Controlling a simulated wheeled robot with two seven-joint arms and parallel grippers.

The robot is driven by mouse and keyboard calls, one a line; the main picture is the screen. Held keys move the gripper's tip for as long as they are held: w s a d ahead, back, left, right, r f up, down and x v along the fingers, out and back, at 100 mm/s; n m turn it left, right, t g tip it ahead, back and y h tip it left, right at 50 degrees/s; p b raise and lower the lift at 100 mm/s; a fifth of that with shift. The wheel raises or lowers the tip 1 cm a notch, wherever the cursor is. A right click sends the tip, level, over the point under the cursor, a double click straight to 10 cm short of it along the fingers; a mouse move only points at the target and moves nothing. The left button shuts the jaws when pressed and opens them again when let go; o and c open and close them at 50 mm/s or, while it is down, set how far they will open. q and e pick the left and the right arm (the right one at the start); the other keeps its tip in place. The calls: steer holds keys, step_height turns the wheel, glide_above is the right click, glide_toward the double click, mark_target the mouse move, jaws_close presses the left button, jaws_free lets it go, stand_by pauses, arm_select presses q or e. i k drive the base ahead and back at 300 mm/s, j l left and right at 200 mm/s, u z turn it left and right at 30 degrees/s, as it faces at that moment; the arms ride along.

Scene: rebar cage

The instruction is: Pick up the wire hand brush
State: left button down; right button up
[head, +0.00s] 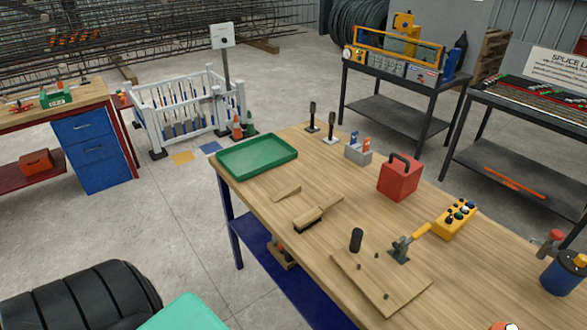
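The wire hand brush (316,215) lies on the wooden workbench (262,188), near its left edge. It has a pale wooden body and handle, with dark bristles along its lower side. The handle points up and to the right. Nothing touches the brush or covers it. Neither my left nor my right gripper shows in the head view.
A small wooden wedge (287,192) and a green tray (257,156) lie beyond the brush. A wooden board with pegs (380,283) lies nearer, to the right. A red box (399,178) and yellow control box (454,219) stand farther right. Bare bench surrounds the brush.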

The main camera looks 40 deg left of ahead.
mark_target(314, 215)
steer(key=j+u, duration=0.1)
steer(key=u, duration=1)
steer(key=i+l, duration=0.05)
